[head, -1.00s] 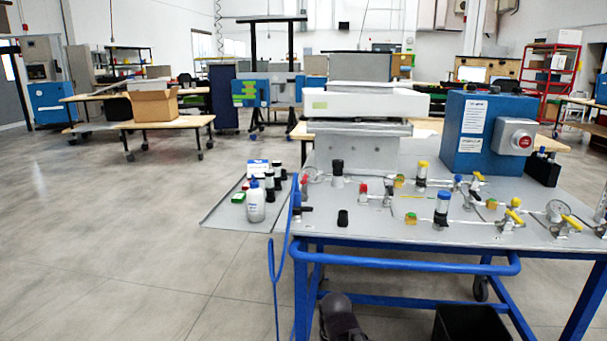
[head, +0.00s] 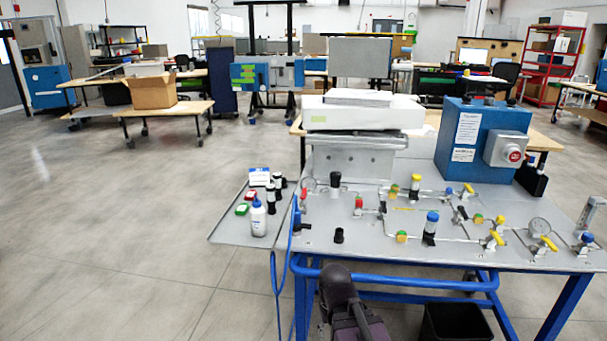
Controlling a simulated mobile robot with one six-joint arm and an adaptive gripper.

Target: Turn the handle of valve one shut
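Several small valves sit in the pipework on the grey panel top of a blue-framed cart. Yellow handles show at the right front (head: 494,240), at the far right (head: 545,243) and at the back (head: 468,189). A red-handled fitting (head: 358,205) sits near the middle, and a black handle (head: 301,227) is at the left edge. No readable label shows which is valve one, and the handle angles are too small to judge surely. A dark, rounded part at the bottom centre looks like my own arm. My gripper's fingers are not in view.
A blue box with a red button (head: 485,140) and a white-topped instrument (head: 360,115) stand at the cart's back. A side tray (head: 225,228) holds a white bottle (head: 258,218) and small containers. A blue rail (head: 400,280) runs along the front. Floor at left is clear.

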